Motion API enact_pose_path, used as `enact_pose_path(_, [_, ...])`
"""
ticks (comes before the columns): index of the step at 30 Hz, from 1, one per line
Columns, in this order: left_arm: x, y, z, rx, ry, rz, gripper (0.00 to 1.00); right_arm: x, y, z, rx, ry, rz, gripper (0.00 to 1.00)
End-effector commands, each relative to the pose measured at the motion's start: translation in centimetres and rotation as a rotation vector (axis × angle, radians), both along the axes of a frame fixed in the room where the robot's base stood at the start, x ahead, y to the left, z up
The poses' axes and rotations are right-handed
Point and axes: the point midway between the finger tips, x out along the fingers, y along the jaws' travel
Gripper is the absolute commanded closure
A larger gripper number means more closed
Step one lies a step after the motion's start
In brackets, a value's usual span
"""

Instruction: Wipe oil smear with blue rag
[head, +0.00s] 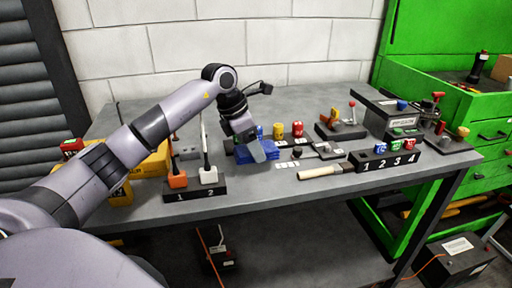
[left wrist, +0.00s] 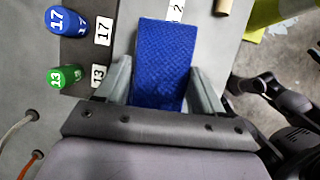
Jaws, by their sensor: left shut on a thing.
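My left gripper (head: 254,148) points down over the middle of the grey workbench (head: 330,187). It is shut on the blue rag (head: 268,152), which shows as a folded blue pad at the bench top. I cannot tell whether the rag touches the surface. In the left wrist view the textured blue rag (left wrist: 161,50) sits between the two grey fingers of the left gripper (left wrist: 160,88). I cannot make out the oil smear in either view; the rag and gripper hide part of the bench.
A holder labelled 1 and 2 (head: 195,194) with orange and white handled items stands left of the rag. Yellow and red capped items (head: 298,129) stand behind. A pale-handled tool (head: 320,172) and block labelled 1 to 4 (head: 384,160) are right. The front edge is mostly clear.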

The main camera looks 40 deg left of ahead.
Motion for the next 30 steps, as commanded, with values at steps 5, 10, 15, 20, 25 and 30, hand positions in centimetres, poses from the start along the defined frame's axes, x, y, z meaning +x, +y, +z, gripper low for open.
enact_pose_path(5, [-0.2, 0.4, 2.1, 0.001, -0.001, 0.002, 0.60, 0.0, 0.0, 1.7, 0.000, -0.002, 0.000, 0.57])
enact_pose_path(10, [-0.5, 0.7, 3.6, 0.000, -0.001, 0.003, 0.60, 0.0, 0.0, 2.8, 0.000, -0.002, 0.001, 0.57])
enact_pose_path(15, [-0.6, 0.8, 4.2, 0.000, -0.001, 0.002, 0.60, 0.1, 0.0, 3.3, -0.001, -0.004, 0.001, 0.57])
enact_pose_path(20, [-0.6, 0.8, 4.1, 0.000, -0.001, 0.002, 0.60, 0.1, 0.0, 3.2, -0.001, -0.004, 0.001, 0.57])
enact_pose_path(25, [-0.6, 0.8, 4.1, 0.000, -0.001, 0.002, 0.60, 0.1, 0.0, 3.2, -0.001, -0.003, 0.003, 0.57])
enact_pose_path(30, [-0.6, 0.8, 4.1, 0.000, -0.001, 0.002, 0.60, 0.1, 0.0, 3.2, -0.001, -0.003, 0.003, 0.57])
